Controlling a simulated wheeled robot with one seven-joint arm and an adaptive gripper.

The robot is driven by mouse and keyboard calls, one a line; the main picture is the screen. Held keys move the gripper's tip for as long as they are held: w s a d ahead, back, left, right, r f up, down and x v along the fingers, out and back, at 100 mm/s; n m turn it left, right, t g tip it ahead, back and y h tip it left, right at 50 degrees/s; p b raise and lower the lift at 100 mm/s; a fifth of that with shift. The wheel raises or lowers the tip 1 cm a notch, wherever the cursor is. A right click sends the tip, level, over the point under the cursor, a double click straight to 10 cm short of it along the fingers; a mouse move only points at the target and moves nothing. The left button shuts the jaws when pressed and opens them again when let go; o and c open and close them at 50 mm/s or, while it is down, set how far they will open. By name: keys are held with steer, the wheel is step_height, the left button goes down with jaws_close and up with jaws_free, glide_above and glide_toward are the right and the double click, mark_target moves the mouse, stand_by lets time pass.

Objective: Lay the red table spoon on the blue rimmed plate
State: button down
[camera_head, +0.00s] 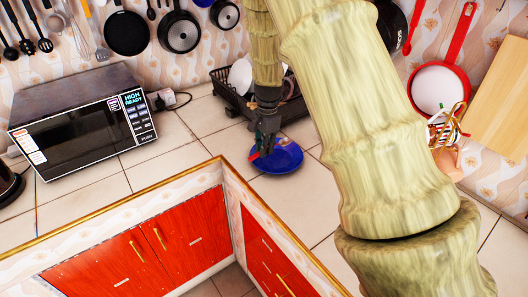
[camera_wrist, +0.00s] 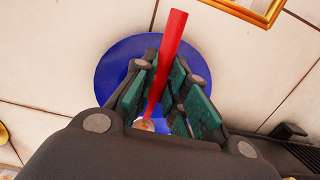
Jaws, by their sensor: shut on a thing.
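The blue rimmed plate (camera_head: 280,160) lies on the tiled counter near its inner corner. In the wrist view the plate (camera_wrist: 112,65) is below my gripper. The red table spoon (camera_wrist: 169,50) is between the fingers of my gripper (camera_wrist: 165,95), its red handle reaching across the plate's edge. In the head view a small red part of the spoon (camera_head: 254,156) shows at the plate's left side. My gripper (camera_head: 262,148) is shut on the spoon, low over the plate. I cannot tell whether the spoon touches the plate. The spoon's far end is partly hidden by the fingers.
A microwave (camera_head: 85,125) stands at the left. A black dish rack (camera_head: 235,97) is behind the plate. Pans (camera_head: 180,32) hang on the back wall, and a red pan (camera_head: 438,90) hangs at the right. Counter tiles left of the plate are clear.

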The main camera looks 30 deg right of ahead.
steer(key=shift+w+d+f, duration=0.1)
steer(key=shift+w, duration=0.25)
steer(key=shift+f+p, duration=0.8)
steer(key=shift+f, duration=0.85)
steer(key=shift+f, duration=0.25)
steer(key=c, duration=1.4)
jaws_free()
steer(key=shift+c, duration=0.2)
steer(key=shift+r, duration=0.15)
steer(key=r, duration=0.4)
steer(key=r+b, duration=0.1)
steer(key=r, duration=0.3)
steer(key=r+b, duration=0.1)
steer(key=r, duration=0.3)
steer(key=shift+d, duration=0.4)
